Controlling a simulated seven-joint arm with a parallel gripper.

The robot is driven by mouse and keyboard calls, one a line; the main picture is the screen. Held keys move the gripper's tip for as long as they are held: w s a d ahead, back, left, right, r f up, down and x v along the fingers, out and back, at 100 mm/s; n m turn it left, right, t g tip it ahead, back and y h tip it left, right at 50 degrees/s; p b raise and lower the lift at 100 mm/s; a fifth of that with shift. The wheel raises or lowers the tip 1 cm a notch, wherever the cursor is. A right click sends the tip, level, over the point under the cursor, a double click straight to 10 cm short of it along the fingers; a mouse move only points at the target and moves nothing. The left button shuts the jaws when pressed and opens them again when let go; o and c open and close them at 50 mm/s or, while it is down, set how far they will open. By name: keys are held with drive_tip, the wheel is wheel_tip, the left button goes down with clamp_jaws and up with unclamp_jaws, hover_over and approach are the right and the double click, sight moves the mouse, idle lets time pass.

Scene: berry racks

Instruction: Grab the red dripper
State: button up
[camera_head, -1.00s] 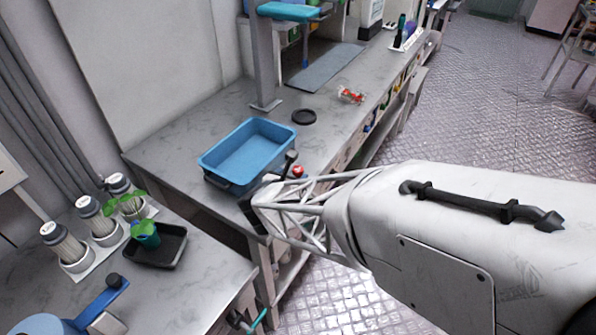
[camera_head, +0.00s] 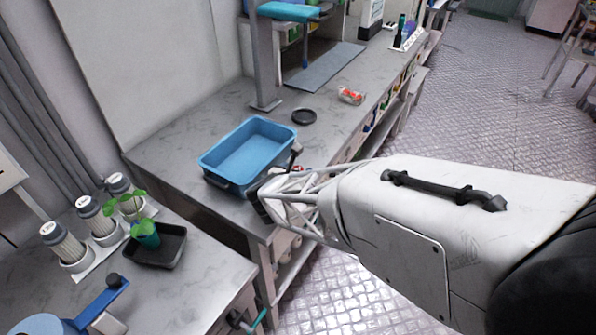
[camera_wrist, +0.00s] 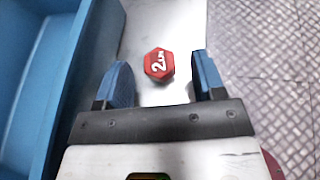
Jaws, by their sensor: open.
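The red dripper (camera_wrist: 158,65) is a small red hexagonal piece with a white "2" marking. It lies on the grey bench top, close to its front edge. In the wrist view it sits between and slightly ahead of the two blue fingertips of my gripper (camera_wrist: 160,80). The fingers are wide apart, with clear space on both sides of the dripper. In the head view only a bit of red of the dripper (camera_head: 298,168) shows behind my gripper (camera_head: 279,176), to the right of the blue bin.
The blue bin (camera_head: 205,163) stands just left of my gripper; its wall is near the left finger. The bench edge and metal floor (camera_wrist: 265,35) lie to the right. A black round dish (camera_head: 304,116) and a red-and-white can (camera_head: 351,96) lie farther back.

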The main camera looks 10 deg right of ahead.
drive_tip(key=shift+x, duration=1.45)
drive_tip(key=c, duration=1)
